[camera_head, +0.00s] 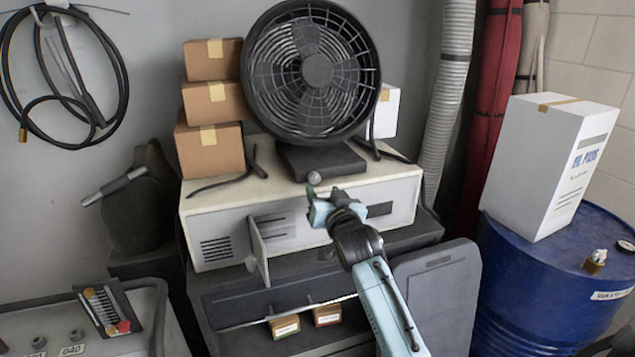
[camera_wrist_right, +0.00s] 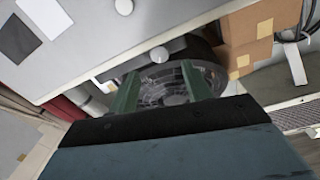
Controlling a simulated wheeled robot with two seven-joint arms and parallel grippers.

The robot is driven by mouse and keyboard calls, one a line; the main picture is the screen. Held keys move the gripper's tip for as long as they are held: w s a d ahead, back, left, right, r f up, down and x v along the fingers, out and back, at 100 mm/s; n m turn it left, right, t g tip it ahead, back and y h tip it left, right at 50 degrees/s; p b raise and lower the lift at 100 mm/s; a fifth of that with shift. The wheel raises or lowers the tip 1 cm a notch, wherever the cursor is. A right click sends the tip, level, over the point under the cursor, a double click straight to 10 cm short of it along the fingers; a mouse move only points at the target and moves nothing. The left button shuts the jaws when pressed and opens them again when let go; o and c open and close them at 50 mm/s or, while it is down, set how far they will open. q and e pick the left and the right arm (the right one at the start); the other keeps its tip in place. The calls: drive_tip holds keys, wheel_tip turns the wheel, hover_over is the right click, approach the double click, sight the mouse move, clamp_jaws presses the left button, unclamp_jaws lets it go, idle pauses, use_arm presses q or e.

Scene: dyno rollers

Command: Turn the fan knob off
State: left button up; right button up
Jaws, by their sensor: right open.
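The black round fan (camera_head: 318,70) stands on a dark base on top of a cream cabinet (camera_head: 222,222). A small round grey knob (camera_head: 314,178) shows at the front of the fan base. My right gripper (camera_head: 320,198) is just below and in front of the knob in the head view. In the right wrist view its two green fingers (camera_wrist_right: 160,92) are spread apart with nothing between them. A pale round knob (camera_wrist_right: 160,54) shows beyond the fingertips, apart from them, and the fan (camera_wrist_right: 168,82) lies behind. My left gripper is not in view.
Stacked cardboard boxes (camera_head: 212,104) stand left of the fan. A small panel (camera_head: 258,250) juts from the cabinet front. A blue drum (camera_head: 540,275) with a white box (camera_head: 550,165) stands at the right. Black cable lies on the cabinet top.

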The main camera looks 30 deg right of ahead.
sight(315, 179)
drive_tip(key=shift+x, duration=2.8)
drive_tip(key=shift+f, duration=0.1)
drive_tip(key=shift+c, duration=0.4)
drive_tip(key=c, duration=0.9)
drive_tip(key=shift+n+p, duration=0.8)
drive_tip(key=shift+n, duration=0.3)
drive_tip(key=n, duration=0.2)
drive_tip(key=shift+n+p, duration=0.3)
drive_tip(key=shift+n, duration=0.1)
drive_tip(key=o, duration=1)
